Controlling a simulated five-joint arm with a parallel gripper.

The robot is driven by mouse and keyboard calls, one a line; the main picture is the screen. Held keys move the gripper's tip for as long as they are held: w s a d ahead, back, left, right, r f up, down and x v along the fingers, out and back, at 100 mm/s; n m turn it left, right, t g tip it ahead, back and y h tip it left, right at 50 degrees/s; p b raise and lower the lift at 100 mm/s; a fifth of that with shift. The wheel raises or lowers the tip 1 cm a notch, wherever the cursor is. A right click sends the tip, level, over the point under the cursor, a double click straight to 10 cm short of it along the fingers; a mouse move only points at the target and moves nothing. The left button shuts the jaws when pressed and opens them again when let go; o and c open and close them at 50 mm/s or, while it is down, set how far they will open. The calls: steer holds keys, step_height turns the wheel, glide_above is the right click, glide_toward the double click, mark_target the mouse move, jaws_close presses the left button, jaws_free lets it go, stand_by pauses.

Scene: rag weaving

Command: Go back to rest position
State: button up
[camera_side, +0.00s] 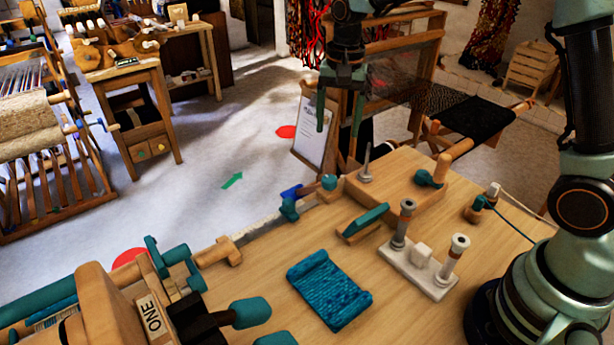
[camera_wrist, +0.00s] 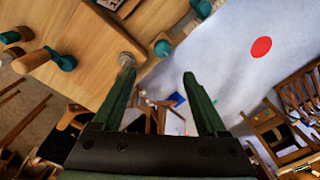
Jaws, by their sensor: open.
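My gripper (camera_side: 338,112) hangs in the air at the top middle of the side view, above the far edge of the wooden worktable (camera_side: 245,300). Its two green fingers point down and are apart, with nothing between them. The wrist view also shows my gripper (camera_wrist: 158,85) with its fingers spread and empty. A folded teal woven rag (camera_side: 329,289) lies on the table, well away from my gripper.
A white stand with two grey-topped posts (camera_side: 420,265) and a wooden block (camera_side: 398,185) with an upright pin and peg stand on the table. A clamped wooden device (camera_side: 105,300) is at front left.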

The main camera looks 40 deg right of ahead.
steer(key=s+d+r+n+t, duration=0.1)
steer(key=s+r+n+t, duration=0.1)
steer(key=s+n, duration=0.3)
steer(key=s+d+r+n+t, duration=0.1)
steer(key=s+r+n+t, duration=0.2)
steer(key=s, duration=0.8)
step_height(320, 180, up, 2)
steer(key=shift+s+n, duration=0.3)
steer(key=shift+n, duration=0.7)
